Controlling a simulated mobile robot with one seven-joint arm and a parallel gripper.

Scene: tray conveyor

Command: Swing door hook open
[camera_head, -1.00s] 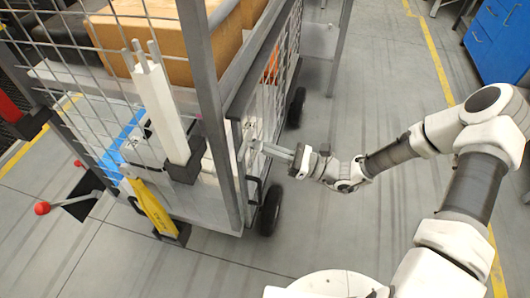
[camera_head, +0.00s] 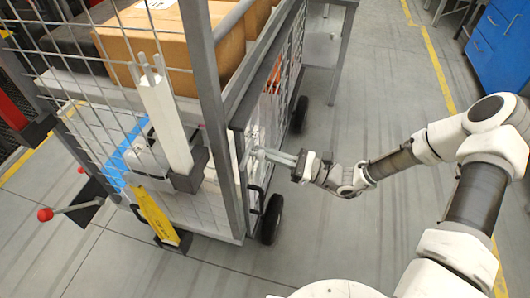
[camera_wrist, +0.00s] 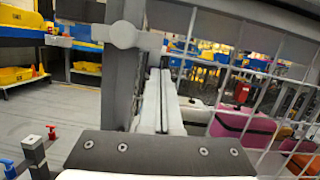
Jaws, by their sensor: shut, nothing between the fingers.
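The door hook looks to be the light grey cross-shaped fitting (camera_wrist: 122,36) at the top of a grey post in the wrist view. In the head view that area lies at the cage trolley's near corner, where the small hook is hard to make out. The mesh door (camera_head: 272,100) is on the trolley's right side and stands in line with the frame. My gripper (camera_head: 257,152) reaches from the right to the door's edge; its fingers are shut and empty. In the wrist view the finger pair (camera_wrist: 158,74) points just right of the fitting; I cannot tell whether they touch.
A black handle (camera_head: 254,201) is low on the trolley edge, above a black wheel (camera_head: 271,219). Cardboard boxes (camera_head: 170,50) sit inside the trolley. A red-knobbed lever (camera_head: 45,214) is at left. Floor to the right is open, up to blue cabinets (camera_head: 498,42).

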